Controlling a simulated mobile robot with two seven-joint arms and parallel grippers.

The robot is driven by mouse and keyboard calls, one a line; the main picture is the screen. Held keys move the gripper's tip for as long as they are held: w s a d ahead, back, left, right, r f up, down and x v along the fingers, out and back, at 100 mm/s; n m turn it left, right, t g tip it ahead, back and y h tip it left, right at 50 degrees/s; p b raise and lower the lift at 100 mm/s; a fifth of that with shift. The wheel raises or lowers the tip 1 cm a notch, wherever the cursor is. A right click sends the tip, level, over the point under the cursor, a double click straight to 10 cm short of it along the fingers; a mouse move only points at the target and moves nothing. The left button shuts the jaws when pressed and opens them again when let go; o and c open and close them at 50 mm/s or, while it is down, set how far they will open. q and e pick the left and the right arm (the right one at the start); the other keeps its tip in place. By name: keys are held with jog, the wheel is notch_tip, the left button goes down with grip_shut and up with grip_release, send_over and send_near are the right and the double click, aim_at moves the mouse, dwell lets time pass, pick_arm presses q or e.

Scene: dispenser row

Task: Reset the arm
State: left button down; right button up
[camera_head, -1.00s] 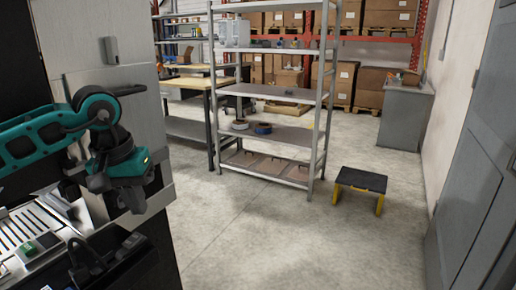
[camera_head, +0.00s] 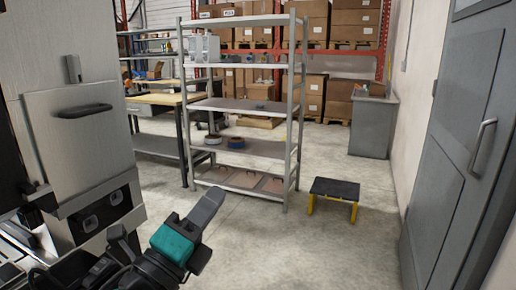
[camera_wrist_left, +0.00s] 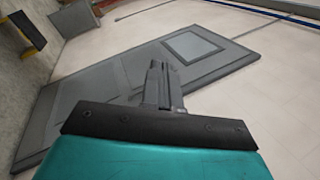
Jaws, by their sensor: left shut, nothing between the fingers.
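My left gripper (camera_head: 207,209) is in the lower left of the head view, with a teal body and grey fingers pointing up and to the right. Its fingers are together and hold nothing. In the left wrist view the closed grey fingers (camera_wrist_left: 158,84) stand out above the teal body, with the grey door behind them. The gripper touches nothing that I can see. My right gripper does not show in either view.
A light grey dispenser cabinet (camera_head: 85,130) stands close at the left. A metal shelf rack (camera_head: 250,105) stands ahead, with a black and yellow step stool (camera_head: 335,188) beside it. A grey door (camera_head: 460,150) is at the right. The middle floor is clear.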

pick_arm(q)
jog(key=s+a+f+n+g+y, duration=0.3)
jog(key=a+f+n+y, duration=0.25)
jog(key=f+n, duration=0.45)
jog(key=s+a+f+n+g+y, duration=0.35)
jog(key=a+f+n+y, duration=0.2)
jog(key=f+n, duration=0.35)
jog(key=s+a+f+n+g, duration=0.1)
jog(key=s+f+n+g, duration=0.35)
jog(key=s, duration=0.35)
jog(key=s+a+f+n+g, duration=0.1)
jog(key=s+f+n+g, duration=0.4)
jog(key=s, duration=0.4)
jog(key=w+d+f+m+t+h+p, duration=0.2)
jog(key=w+f+t, duration=0.5)
jog(key=shift+w+d+f+t+p, duration=0.3)
jog(key=shift+d, duration=0.1)
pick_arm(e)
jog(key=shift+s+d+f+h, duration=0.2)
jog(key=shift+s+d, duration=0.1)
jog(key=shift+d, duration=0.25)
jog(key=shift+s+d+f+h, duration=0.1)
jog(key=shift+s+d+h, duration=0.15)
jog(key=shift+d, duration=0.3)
